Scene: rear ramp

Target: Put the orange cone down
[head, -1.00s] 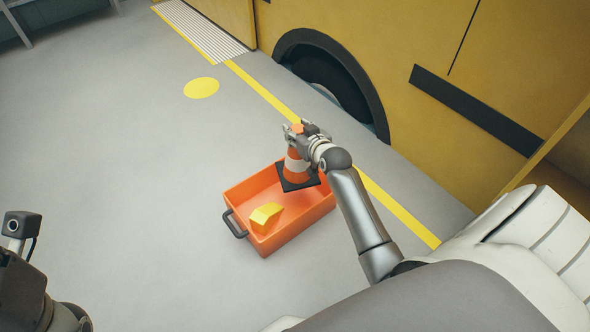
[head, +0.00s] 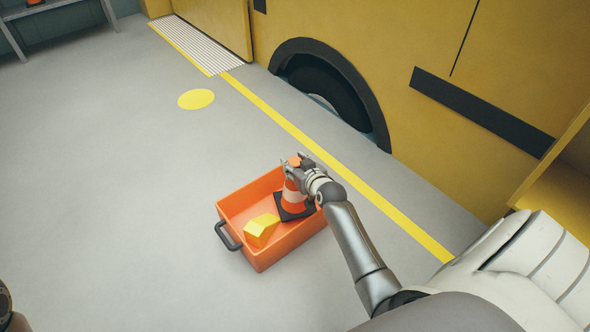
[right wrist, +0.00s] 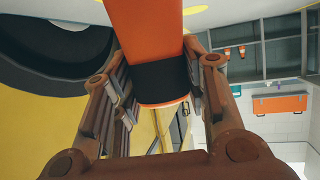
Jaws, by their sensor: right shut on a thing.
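The orange cone (head: 292,190) has a white band and a square black base. It is upright at the far right part of the orange crate (head: 267,258), with its base inside the rim. I cannot tell whether the base touches the crate floor. My right gripper (head: 297,168) is shut on the cone near its top. In the right wrist view, the cone (right wrist: 147,30) shows between the fingers, with a black band across it. My left gripper is out of view; only a dark bit of my left arm shows at the lower left edge.
A yellow block (head: 261,230) lies in the crate, left of the cone. A black handle (head: 228,237) sticks out on the crate's left side. A yellow vehicle (head: 400,40) with a wheel arch stands behind a yellow floor line (head: 330,167). The floor on the left is clear.

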